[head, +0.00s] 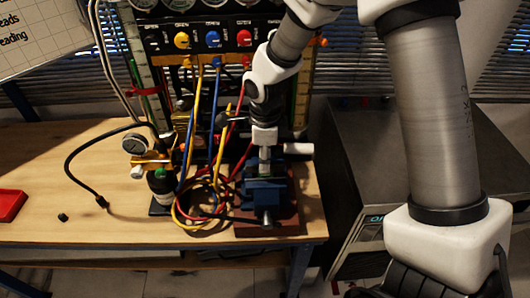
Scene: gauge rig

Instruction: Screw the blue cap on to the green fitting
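My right gripper (265,154) points straight down over a blue vise (266,192) on the workbench. Its fingers are small and dark here, so I cannot tell whether they are open or shut, or on what. I cannot make out the blue cap; if it is at the fingertips, it is hidden. My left gripper is not in view.
A gauge panel (213,40) with coloured knobs stands behind, with looped hoses (190,200) left of the vise. A brass gauge assembly (148,158), a small black piece (62,217) and a red tray (10,204) are further left. The bench's front left is mostly clear.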

